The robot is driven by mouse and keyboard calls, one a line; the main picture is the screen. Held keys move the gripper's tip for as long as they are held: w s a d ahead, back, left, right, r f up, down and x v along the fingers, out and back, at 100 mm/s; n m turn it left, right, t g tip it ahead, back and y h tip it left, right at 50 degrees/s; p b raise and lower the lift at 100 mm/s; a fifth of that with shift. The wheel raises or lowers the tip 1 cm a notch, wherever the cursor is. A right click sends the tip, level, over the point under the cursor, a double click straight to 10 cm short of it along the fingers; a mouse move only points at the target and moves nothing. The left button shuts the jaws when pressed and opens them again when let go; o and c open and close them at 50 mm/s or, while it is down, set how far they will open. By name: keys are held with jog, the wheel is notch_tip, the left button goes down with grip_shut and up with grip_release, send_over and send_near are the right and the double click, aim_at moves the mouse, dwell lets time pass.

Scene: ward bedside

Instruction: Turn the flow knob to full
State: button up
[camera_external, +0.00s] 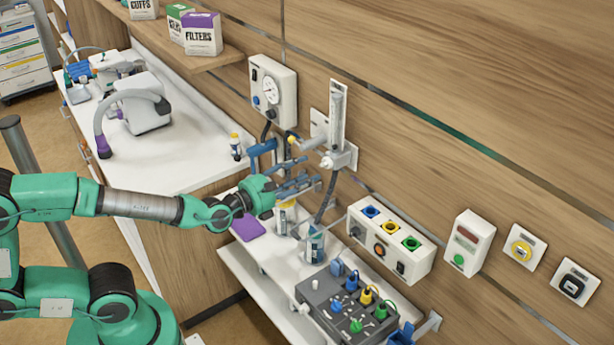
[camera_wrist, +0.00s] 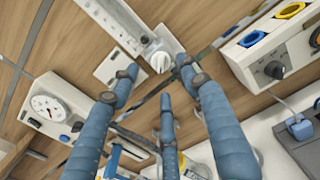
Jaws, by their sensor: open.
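The flowmeter (camera_external: 337,118) is a clear upright tube on the wood-panelled wall. Its white flow knob (camera_external: 327,161) is at the lower end. In the wrist view the knob (camera_wrist: 160,62) faces the camera, with a dark mark on its face, below the scaled tube (camera_wrist: 112,22). My gripper (camera_external: 310,171) has blue fingers and is open and empty, just in front of and below the knob. In the wrist view my gripper (camera_wrist: 156,68) has one fingertip either side of the knob and a third finger below. I cannot tell whether any finger touches it.
A gauge unit (camera_external: 272,90) is on the wall to the left. A white socket panel (camera_external: 392,243) is to the lower right. A shelf (camera_external: 250,262) below holds bottles and a grey box (camera_external: 345,305) with coloured plugs. Dark hoses hang near my gripper.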

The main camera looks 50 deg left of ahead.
aim_at(322, 164)
jog(key=shift+w+b, duration=0.4)
jog(key=shift+w, duration=2.8)
jog(key=shift+c, duration=0.3)
jog(key=shift+r, duration=0.1)
jog(key=c, duration=1.1)
